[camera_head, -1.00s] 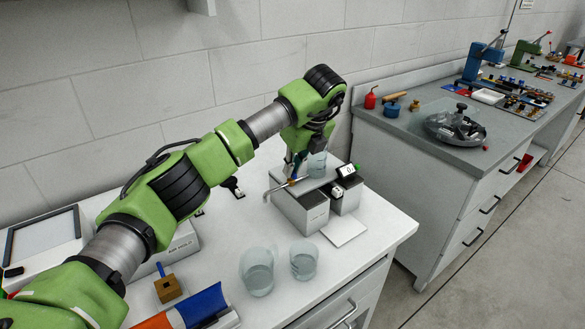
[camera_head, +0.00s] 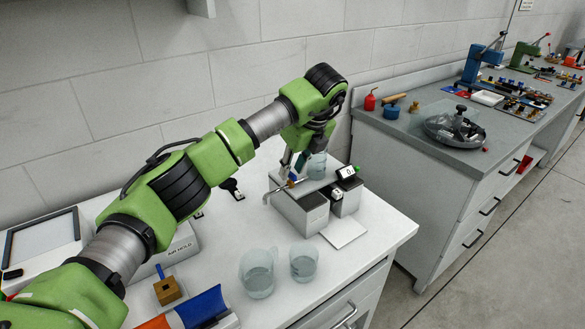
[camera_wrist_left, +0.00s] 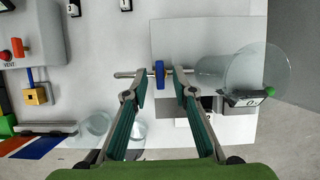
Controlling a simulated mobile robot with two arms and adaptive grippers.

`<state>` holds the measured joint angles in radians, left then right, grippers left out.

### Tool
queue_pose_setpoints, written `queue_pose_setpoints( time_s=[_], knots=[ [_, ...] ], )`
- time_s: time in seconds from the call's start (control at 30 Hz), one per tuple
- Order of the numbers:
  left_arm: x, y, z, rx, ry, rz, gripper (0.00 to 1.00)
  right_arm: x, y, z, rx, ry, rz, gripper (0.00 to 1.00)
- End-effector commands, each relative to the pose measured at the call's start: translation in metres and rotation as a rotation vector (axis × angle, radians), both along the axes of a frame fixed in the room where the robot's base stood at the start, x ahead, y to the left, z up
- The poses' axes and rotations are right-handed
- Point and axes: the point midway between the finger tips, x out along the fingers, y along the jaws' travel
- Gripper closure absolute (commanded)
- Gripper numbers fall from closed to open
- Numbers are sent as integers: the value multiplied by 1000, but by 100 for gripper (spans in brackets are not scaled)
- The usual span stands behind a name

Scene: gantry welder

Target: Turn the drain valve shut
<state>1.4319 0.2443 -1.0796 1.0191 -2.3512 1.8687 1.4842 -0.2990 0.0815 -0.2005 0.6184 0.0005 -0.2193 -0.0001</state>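The drain valve has a small blue handle (camera_wrist_left: 159,74) on a thin metal pipe (camera_wrist_left: 128,74), joined to a clear vessel (camera_wrist_left: 245,70) on the right of the left wrist view. In the head view the vessel (camera_head: 316,166) stands above two grey boxes, with the pipe (camera_head: 280,187) pointing left. My left gripper (camera_wrist_left: 160,75) is open, with one fingertip on each side of the blue handle. Gaps show between the handle and both fingertips. In the head view the left gripper (camera_head: 296,165) is at the vessel's left side and partly hides the valve. My right gripper is not in view.
Grey boxes (camera_head: 304,213) with a small display (camera_head: 347,171) stand under the vessel. Two clear beakers (camera_head: 257,272) (camera_head: 304,262) stand in front. A brass block with a blue lever (camera_head: 167,290) is at the left. White bench top is free around the beakers.

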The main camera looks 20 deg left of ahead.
Motion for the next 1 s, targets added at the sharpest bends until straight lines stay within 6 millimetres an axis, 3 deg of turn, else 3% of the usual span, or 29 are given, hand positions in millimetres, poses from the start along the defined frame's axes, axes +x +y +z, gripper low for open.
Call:
queue_pose_setpoints(
  time_s=[0.53, 1.0],
  knots=[
    [-22, -31, 95, 2, -6, -1, 75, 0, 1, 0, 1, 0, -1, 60],
    [-26, -35, 106, -1, -2, 0, 75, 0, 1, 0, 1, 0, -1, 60]
  ],
)
